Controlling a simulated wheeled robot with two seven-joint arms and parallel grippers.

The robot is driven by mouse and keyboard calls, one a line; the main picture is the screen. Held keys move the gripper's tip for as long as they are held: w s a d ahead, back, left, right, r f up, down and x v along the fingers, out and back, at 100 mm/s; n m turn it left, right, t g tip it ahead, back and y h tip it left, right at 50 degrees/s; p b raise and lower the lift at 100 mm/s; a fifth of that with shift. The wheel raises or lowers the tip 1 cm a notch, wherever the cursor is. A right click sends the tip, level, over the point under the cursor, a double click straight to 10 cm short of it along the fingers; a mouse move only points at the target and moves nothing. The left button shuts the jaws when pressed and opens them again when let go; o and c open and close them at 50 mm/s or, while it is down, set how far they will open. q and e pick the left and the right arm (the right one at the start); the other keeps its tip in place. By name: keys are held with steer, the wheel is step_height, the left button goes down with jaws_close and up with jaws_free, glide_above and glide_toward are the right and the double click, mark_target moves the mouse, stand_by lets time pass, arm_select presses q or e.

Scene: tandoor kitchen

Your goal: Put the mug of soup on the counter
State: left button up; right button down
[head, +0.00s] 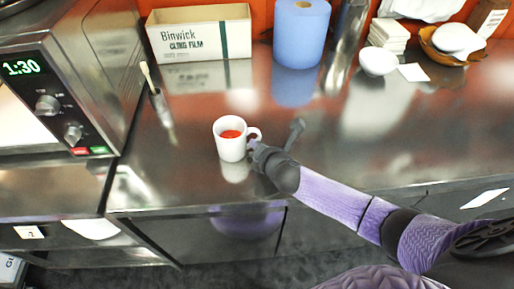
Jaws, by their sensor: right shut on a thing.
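The mug of soup (229,147) is white, upright and holds red-orange soup. It is at the middle of the head view, over the front part of the steel counter (330,150). Its reflection shows just below its base; I cannot tell whether the base touches the counter or is slightly above it. My right gripper (256,150) reaches in from the right and is shut on the mug's handle side. The fingertips are partly hidden against the handle. My left gripper is not in view.
A microwave (72,95) showing 1:30 stands at the left. A brush (149,77) stands near the microwave. Counter right of the mug is clear.

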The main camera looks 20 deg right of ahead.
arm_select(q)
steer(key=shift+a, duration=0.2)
arm_select(e)
steer(key=c, duration=1.1)
jaws_free()
steer(key=o, duration=0.4)
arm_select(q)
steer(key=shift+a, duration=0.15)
arm_select(e)
steer(key=shift+r, duration=0.1)
steer(key=shift+s+r, duration=0.25)
steer(key=shift+s, duration=0.05)
steer(key=p+v, duration=0.4)
steer(key=v, duration=0.7)
steer(key=shift+s, duration=0.2)
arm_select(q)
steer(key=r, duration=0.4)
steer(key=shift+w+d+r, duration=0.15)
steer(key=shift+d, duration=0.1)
